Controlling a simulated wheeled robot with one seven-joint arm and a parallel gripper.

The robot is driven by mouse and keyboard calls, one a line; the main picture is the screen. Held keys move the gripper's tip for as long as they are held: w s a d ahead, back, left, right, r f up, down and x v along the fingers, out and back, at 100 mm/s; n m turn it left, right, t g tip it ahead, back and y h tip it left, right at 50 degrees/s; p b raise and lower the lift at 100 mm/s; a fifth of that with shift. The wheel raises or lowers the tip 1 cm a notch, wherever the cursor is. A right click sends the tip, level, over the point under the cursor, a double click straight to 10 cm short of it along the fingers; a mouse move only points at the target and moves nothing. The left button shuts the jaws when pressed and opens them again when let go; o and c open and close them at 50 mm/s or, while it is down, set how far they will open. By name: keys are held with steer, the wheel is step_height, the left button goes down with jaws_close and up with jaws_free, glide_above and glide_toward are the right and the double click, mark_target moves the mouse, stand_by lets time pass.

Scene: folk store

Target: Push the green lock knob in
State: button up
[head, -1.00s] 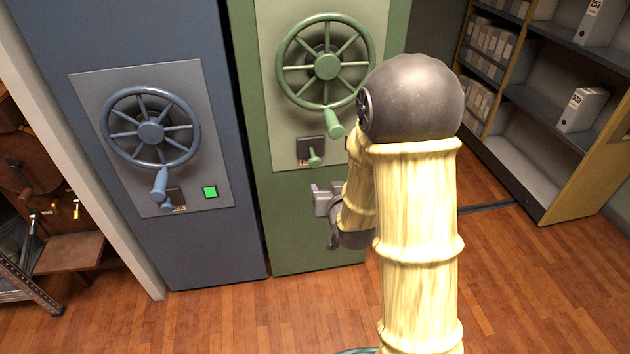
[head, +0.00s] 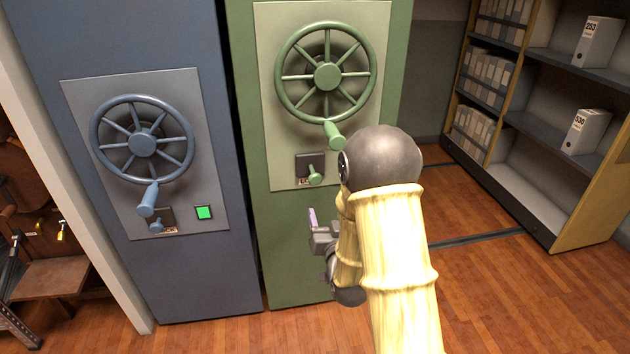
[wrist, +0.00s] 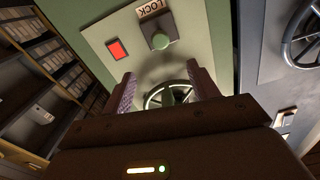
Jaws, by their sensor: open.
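The green lock knob (head: 315,175) sticks out on a short lever from a dark plate on the green cabinet (head: 285,245), below the green handwheel (head: 327,77). In the wrist view the knob (wrist: 160,41) shows beside an upside-down LOCK label (wrist: 153,9), beyond the fingertips. My gripper (head: 314,222) is below the knob in the head view, in front of the cabinet and apart from the knob. In the wrist view my gripper (wrist: 163,88) has its two fingers spread, with nothing held between them. The handwheel shows beyond the gap.
A red light (wrist: 117,49) shows beside the knob in the wrist view; my arm hides it in the head view. A blue cabinet (head: 190,275) with its own wheel and a green light (head: 204,213) stands left. Shelves (head: 560,130) stand right. Wooden floor lies in front.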

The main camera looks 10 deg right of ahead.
mark_target(316, 181)
steer(key=w, duration=1.6)
steer(key=shift+w+b, duration=0.3)
steer(key=shift+w, duration=0.05)
steer(key=shift+c, duration=0.3)
